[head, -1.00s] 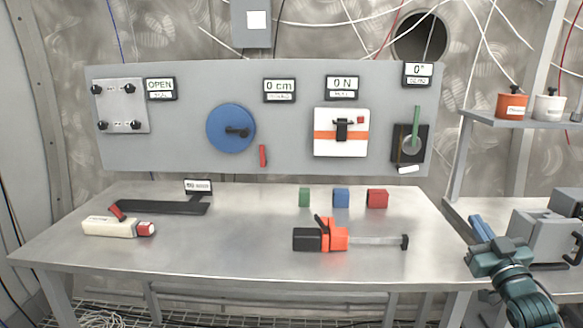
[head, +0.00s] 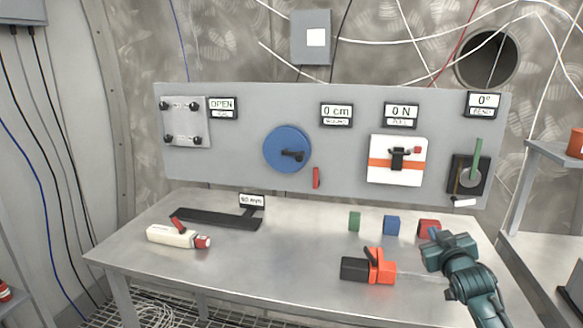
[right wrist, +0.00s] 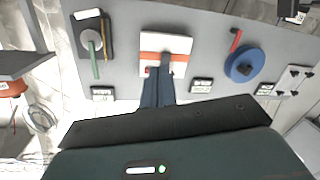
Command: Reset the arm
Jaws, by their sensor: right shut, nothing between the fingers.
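My right arm comes in at the lower right of the head view, with its teal gripper (head: 450,250) over the right part of the steel table (head: 300,262). Its fingers are hidden there by the wrist. In the right wrist view the blue fingers (right wrist: 157,88) are together, with nothing between them. They point toward the grey panel (right wrist: 220,55), overlapping the white box with the orange stripe (right wrist: 180,45) in the picture. My left gripper is in neither current view.
An orange-and-black tool (head: 368,268) lies left of my right gripper. Green (head: 354,221), blue (head: 391,225) and red (head: 428,226) blocks stand behind; the gripper partly covers the red one. A white bottle-like tool (head: 172,236) lies left. The table's middle is clear.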

